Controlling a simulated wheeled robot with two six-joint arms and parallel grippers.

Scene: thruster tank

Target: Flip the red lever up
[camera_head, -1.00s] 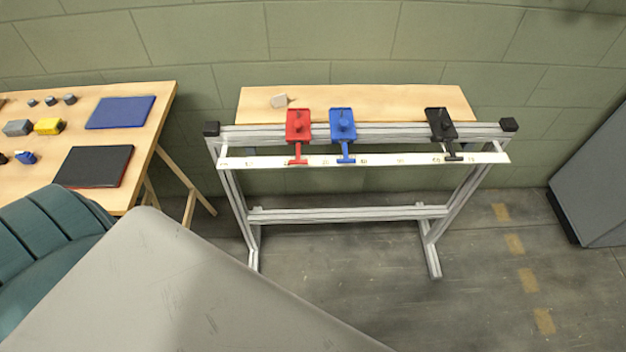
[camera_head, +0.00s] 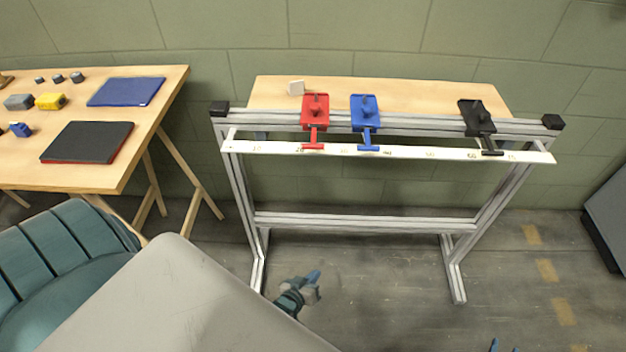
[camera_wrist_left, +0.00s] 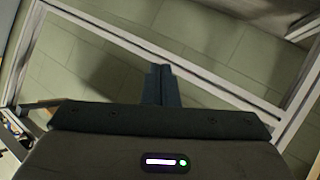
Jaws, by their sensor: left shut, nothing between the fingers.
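The red lever (camera_head: 315,110) is a red plate on the top rail of a metal frame. Its T-shaped handle points down toward me, its crossbar in front of the white strip. A matching blue lever (camera_head: 365,112) is just right of it and a black lever (camera_head: 477,116) farther right, handles also down. My left gripper (camera_head: 314,277) is low in front of the frame, well below the red lever, shut and empty. Its closed fingers (camera_wrist_left: 161,84) show in the left wrist view, where no lever is seen. The blue fingertips of my right gripper (camera_head: 504,347) barely show at the bottom edge, apart.
The metal frame (camera_head: 362,222) has a lower crossbar and legs on the floor. A wooden table (camera_head: 75,177) with pads and blocks stands left. The floor in front is clear.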

